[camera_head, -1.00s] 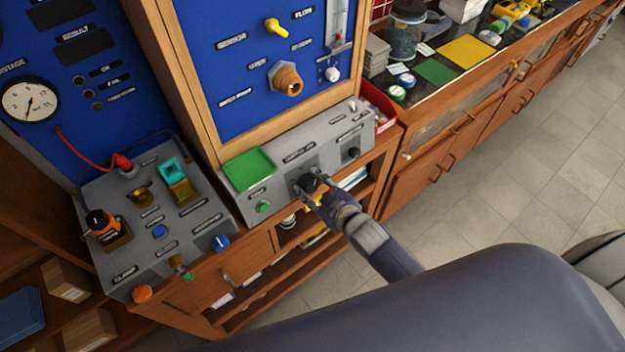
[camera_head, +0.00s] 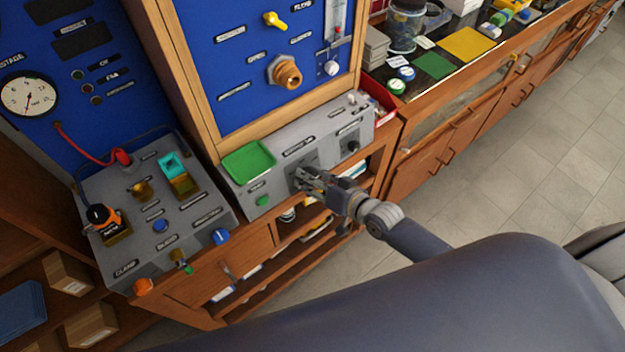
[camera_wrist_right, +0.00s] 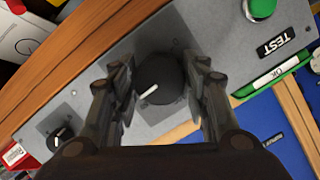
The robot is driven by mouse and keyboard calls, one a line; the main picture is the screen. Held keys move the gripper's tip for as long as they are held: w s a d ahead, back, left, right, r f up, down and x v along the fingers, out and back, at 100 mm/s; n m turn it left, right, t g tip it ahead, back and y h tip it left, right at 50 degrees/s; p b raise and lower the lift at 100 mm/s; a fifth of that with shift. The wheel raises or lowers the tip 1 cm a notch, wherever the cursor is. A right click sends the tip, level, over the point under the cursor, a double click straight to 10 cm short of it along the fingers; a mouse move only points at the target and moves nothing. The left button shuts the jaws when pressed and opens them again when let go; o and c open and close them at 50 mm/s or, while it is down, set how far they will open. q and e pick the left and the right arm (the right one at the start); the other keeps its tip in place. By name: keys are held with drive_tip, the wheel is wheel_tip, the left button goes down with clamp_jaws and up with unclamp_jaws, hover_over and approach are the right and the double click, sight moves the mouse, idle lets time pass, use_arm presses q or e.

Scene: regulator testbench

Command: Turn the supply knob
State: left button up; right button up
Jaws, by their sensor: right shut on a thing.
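The black round knob (camera_wrist_right: 160,82) with a white pointer line sits on a dark square plate on the sloped grey panel. It shows clearly in the right wrist view, between the two fingers of my right gripper (camera_wrist_right: 162,72). In the head view my right gripper (camera_head: 305,180) is at the panel's front face and is shut on this knob, which it largely hides there. The label above the knob is too small to read. My left gripper is not in view.
A smaller black knob (camera_head: 352,147) is to the right on the same grey panel (camera_head: 325,128). A green button (camera_head: 263,200) and green tray (camera_head: 249,161) are to the left. A second console (camera_head: 150,262) with colored knobs stands further left. Open shelves lie below the panel.

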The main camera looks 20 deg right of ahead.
drive_tip(key=m+b, duration=0.2)
drive_tip(key=m, duration=0.1)
drive_tip(key=shift+f+y, duration=0.35)
drive_tip(key=shift+y, duration=0.05)
drive_tip(key=shift+s+r+m+y+b, duration=0.15)
drive_tip(key=shift+m+y+b, duration=0.25)
drive_tip(key=shift+m+b, duration=0.85)
drive_tip(key=shift+m, duration=0.25)
drive_tip(key=o, duration=1.1)
drive_tip(key=shift+r, duration=0.1)
drive_tip(key=v, duration=1.2)
